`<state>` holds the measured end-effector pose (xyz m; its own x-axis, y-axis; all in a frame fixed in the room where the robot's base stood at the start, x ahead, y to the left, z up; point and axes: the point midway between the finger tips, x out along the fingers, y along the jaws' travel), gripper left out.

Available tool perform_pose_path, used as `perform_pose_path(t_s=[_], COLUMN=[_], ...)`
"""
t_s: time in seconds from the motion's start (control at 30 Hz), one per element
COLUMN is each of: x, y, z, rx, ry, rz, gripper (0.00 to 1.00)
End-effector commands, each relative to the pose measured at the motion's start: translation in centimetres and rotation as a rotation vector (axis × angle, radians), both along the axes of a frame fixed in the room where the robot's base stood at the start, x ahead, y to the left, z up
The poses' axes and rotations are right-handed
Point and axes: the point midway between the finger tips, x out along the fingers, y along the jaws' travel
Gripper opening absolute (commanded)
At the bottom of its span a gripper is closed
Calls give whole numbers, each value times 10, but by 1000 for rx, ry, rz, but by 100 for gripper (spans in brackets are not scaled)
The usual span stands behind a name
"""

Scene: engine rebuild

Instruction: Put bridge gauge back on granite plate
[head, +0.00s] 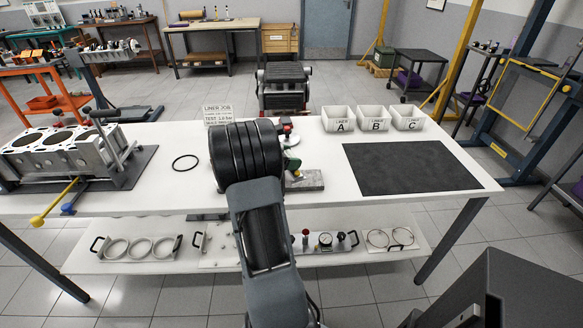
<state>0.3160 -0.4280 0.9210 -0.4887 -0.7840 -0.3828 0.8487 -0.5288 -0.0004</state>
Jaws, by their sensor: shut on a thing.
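The granite plate is probably the small grey speckled slab (309,181) on the white bench, just right of my arm; its left part is hidden behind the arm. Small parts (290,140) in red, green, dark and pale colours show above and behind the slab, at the right edge of my arm. I cannot tell whether they belong to the bridge gauge, and I cannot make the gauge out for sure. My arm rises in the middle of the view and reaches over the bench. Its thick black ribbed wrist hides my gripper and anything held in it.
An engine block (60,150) stands at the bench's left, with a black ring (185,163) lying right of it. A sign (217,114) stands behind my arm. Bins A (339,126), B (374,126) and C (411,125) line the back right. A dark mat (410,167) lies clear.

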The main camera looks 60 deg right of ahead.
Motion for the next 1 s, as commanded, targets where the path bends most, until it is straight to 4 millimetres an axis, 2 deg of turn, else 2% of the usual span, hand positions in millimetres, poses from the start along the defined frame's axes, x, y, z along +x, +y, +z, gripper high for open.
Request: perform_pose_path(t_s=[0.23, 0.5, 0.93, 0.97, 1.0], x=[-3, -4, -4, -4, -4], y=[-7, -9, -9, -9, -9], z=[-9, -41, -47, -46, -46], rx=[0, 0, -1, 1, 1], ry=[1, 1, 0, -1, -1], rz=[-2, 0, 0, 0, 0], gripper=[30, 30, 30, 75, 79])
